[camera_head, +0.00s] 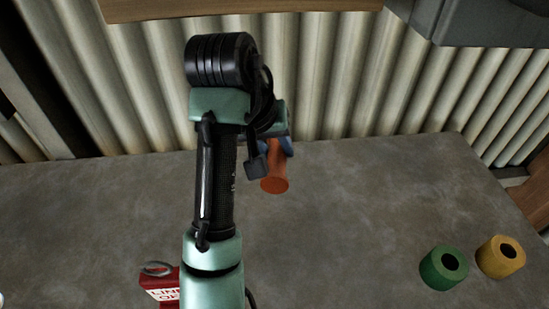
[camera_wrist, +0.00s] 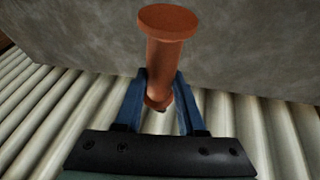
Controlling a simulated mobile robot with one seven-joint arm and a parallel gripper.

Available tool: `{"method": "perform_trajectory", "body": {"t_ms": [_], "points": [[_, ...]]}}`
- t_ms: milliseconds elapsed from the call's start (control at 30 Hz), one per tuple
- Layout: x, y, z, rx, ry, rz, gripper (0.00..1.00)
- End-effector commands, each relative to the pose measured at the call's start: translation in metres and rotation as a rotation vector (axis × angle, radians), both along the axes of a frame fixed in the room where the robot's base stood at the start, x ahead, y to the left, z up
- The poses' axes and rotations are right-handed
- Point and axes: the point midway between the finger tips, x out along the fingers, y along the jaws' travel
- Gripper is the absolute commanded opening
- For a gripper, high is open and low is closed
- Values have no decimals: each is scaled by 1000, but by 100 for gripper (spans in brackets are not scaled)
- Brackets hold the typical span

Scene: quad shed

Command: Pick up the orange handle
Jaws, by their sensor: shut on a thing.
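The orange handle (camera_wrist: 167,52) is a cylinder with a wider flange at each end. In the wrist view it sits between the two blue fingers of my gripper (camera_wrist: 163,92), which are shut on it near one end. Its other end sticks out past the fingertips. In the head view the orange handle (camera_head: 275,180) shows below my wrist, with its upper part hidden by my gripper (camera_head: 277,146). I cannot tell whether the handle touches the grey worktop.
The grey worktop (camera_head: 345,220) is mostly clear. A green ring (camera_head: 432,273) and a yellow ring (camera_head: 490,262) stand at the right. A corrugated wall (camera_head: 335,90) rises behind.

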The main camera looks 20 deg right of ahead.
Motion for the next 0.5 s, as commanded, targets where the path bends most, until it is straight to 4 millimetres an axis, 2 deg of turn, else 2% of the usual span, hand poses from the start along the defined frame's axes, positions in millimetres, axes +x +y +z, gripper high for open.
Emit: {"method": "perform_trajectory", "body": {"t_ms": [267,500], "points": [[-47,17,4,0,-4,5,0],[-96,29,3,-2,-4,2,0]]}}
